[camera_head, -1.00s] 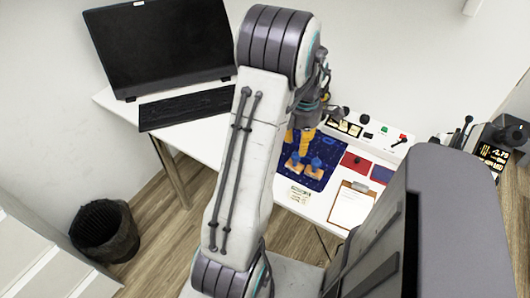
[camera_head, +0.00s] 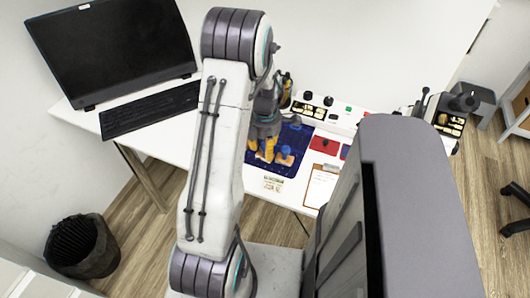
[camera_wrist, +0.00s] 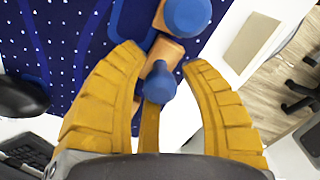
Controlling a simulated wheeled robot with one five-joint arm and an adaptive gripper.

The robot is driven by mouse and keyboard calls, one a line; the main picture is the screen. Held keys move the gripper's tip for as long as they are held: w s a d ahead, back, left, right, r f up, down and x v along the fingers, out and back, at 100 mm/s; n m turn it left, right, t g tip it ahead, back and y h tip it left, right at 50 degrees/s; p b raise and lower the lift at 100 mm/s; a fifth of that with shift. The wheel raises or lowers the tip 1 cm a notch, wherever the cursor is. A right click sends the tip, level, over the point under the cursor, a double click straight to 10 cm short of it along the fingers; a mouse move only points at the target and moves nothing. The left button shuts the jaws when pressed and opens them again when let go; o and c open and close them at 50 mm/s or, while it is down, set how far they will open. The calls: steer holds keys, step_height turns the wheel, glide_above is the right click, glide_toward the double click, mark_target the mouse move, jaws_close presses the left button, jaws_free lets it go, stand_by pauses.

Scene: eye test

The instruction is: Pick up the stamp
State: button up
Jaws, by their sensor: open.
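Two stamps with blue knobs and wooden bases stand on a dark blue mat (camera_head: 297,134). In the head view, the right stamp (camera_head: 285,153) shows beside my gripper (camera_head: 264,148), which largely covers the left one. In the wrist view, my gripper (camera_wrist: 161,62) is open, with yellow fingers spread over the dotted mat (camera_wrist: 55,45). The near stamp (camera_wrist: 159,84) is between the fingers, its base partly hidden by its knob and a finger. The other stamp (camera_wrist: 187,15) lies just beyond the fingertips. I cannot tell whether any finger touches a stamp.
A laptop (camera_head: 110,50) and keyboard (camera_head: 150,110) occupy the left of the white desk. A red pad (camera_head: 324,145) and a clipboard (camera_head: 321,186) lie right of the mat. A control panel (camera_head: 335,114) runs along the back. A bin (camera_head: 83,247) stands on the floor.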

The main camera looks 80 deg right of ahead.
jaws_close()
stand_by(0.4)
steer(key=shift+r, duration=0.15)
step_height(320, 180, up, 10)
steer(key=shift+f, duration=0.1)
stand_by(0.6)
steer(key=shift+c, duration=2)
jaws_free()
jaws_close()
